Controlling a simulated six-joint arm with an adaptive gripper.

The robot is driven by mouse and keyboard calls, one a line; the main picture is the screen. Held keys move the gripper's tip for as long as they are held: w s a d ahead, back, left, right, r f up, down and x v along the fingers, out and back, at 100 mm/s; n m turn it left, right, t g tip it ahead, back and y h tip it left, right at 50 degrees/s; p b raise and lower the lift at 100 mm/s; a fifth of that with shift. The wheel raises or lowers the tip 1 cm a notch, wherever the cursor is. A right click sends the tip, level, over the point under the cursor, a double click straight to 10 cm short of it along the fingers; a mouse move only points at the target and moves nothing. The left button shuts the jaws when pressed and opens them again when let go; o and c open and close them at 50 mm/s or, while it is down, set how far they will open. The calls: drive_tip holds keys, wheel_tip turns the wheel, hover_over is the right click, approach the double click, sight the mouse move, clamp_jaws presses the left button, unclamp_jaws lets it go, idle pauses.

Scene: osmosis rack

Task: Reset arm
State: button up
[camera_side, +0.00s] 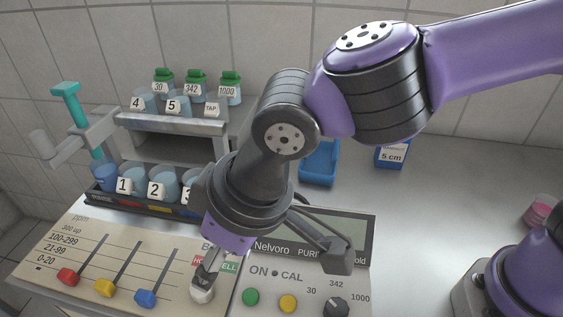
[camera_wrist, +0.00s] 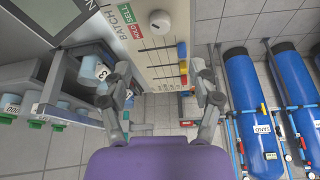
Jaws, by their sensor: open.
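My gripper (camera_side: 272,262) is open above the panel of the Nelvoro purity meter (camera_side: 180,262) in the side view, its two fingers spread apart with nothing between them. One finger hangs over the batch HOLD/SELL area, just above a white knob (camera_side: 202,292); I cannot tell whether they touch. The other finger is over the meter's dark display (camera_side: 350,228). In the wrist view my gripper (camera_wrist: 160,70) also shows open and empty. The white knob (camera_wrist: 160,21) lies ahead of the fingers there, beside the red and green HOLD/SELL label.
Red (camera_side: 69,276), yellow (camera_side: 105,287) and blue (camera_side: 147,298) sliders sit on the panel. Blue tanks (camera_wrist: 243,90) stand at right in the wrist view.

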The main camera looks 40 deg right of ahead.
drive_tip(key=shift+d, duration=0.1)
drive_tip(key=w+d+r+m, duration=0.1)
drive_tip(key=w+d+r, duration=0.1)
drive_tip(key=d, duration=0.3)
drive_tip(key=w+d+r+m, duration=0.1)
drive_tip(key=d+r, duration=0.1)
drive_tip(key=d, duration=0.3)
drive_tip(key=s+d+m+t+h, duration=0.1)
drive_tip(key=s+d+m, duration=0.1)
drive_tip(key=d, duration=0.8)
drive_tip(key=s+d+m+t+h, duration=0.1)
drive_tip(key=s+d+m, duration=0.2)
drive_tip(key=d, duration=0.7)
drive_tip(key=shift+s+d+r+h, duration=0.2)
drive_tip(key=shift+s+d+h, duration=0.2)
drive_tip(key=shift+s, duration=0.8)
